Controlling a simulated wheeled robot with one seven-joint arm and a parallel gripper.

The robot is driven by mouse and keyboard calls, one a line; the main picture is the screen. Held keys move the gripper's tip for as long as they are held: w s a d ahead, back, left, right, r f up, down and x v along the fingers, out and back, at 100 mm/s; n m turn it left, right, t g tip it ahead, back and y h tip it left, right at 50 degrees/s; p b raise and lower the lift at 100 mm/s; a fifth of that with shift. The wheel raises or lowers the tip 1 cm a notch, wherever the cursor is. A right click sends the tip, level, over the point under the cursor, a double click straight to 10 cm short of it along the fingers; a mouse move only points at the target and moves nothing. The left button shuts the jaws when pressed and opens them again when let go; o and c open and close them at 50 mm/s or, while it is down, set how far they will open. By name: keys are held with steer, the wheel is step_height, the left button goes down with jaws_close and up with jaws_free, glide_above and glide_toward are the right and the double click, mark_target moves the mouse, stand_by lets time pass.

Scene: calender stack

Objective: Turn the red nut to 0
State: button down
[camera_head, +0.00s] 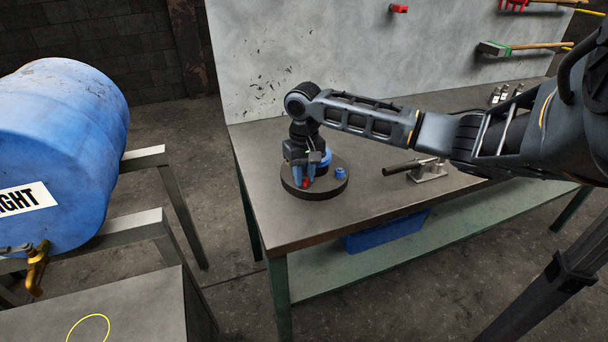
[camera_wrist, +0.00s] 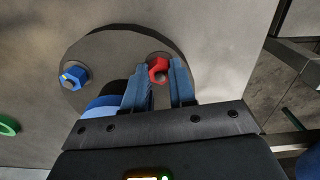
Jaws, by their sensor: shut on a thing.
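The red nut (camera_wrist: 158,70) sits on a dark round base (camera_wrist: 103,45) on the workbench. My gripper (camera_wrist: 160,72) points down at the base, its two blue fingers shut on the nut, one on each side. In the head view the nut (camera_head: 305,182) shows as a small red spot at the fingertips of my gripper (camera_head: 304,180), near the front of the base (camera_head: 331,190). No number or 0 mark can be read in either view.
A blue nut (camera_wrist: 74,76) sits on the same base, left of the red one in the wrist view. A blue and black rounded part (camera_wrist: 108,98) is close beside the left finger. A black-handled tool (camera_head: 428,169) stands to the right on the bench (camera_head: 262,211).

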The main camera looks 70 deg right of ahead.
mark_target(304, 179)
steer(key=shift+r+m, duration=0.1)
steer(key=shift+m, duration=0.5)
steer(key=c, duration=0.9)
jaws_free()
steer(key=shift+r, duration=3.85)
